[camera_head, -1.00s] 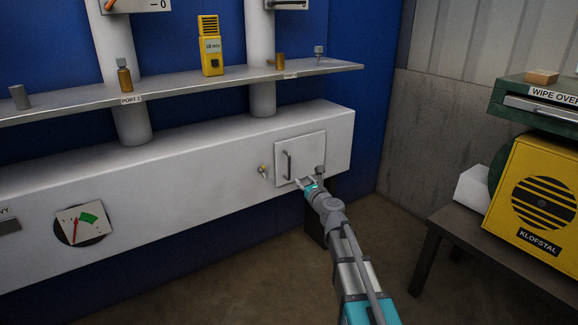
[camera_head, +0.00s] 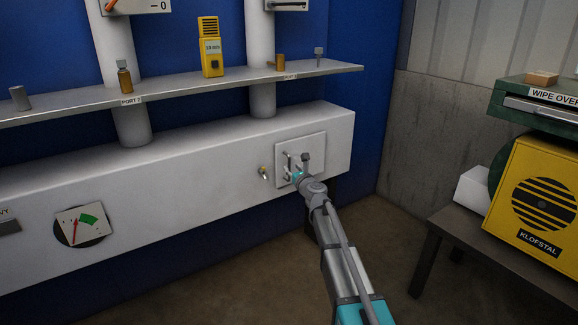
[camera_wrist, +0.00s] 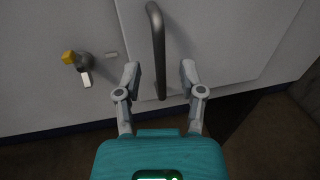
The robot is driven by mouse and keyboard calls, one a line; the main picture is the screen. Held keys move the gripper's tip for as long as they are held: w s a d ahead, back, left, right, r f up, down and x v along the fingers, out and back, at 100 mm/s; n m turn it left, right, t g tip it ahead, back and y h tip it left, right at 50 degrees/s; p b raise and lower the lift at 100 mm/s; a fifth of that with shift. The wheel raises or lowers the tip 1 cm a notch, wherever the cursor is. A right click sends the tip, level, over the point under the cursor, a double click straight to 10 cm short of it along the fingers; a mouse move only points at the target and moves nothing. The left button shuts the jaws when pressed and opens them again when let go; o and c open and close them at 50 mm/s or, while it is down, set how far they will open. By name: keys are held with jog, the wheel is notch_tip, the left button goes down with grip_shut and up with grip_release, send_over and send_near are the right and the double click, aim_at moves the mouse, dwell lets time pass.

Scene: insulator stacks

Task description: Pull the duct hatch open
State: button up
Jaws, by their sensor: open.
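The duct hatch (camera_head: 313,146) is a pale square panel on the front of the white duct, near its right end. It looks shut, flush with the duct. Its dark upright bar handle (camera_wrist: 158,45) shows in the wrist view, and its lower end reaches down between my fingers. My gripper (camera_wrist: 161,75) is open, with one finger on each side of the handle's lower part. A gap shows on both sides, so I see no grip on it. In the head view my gripper (camera_head: 295,165) covers the hatch's lower left part.
A small latch with a yellow knob (camera_wrist: 69,57) sits left of the hatch; it also shows in the head view (camera_head: 263,172). A shelf (camera_head: 190,88) runs above the duct. A dark table (camera_head: 450,235) with a yellow unit (camera_head: 535,195) stands at the right. Floor between is clear.

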aim_at(289, 165)
jog(key=shift+x, duration=1.9)
jog(key=shift+c, duration=0.3)
grip_shut()
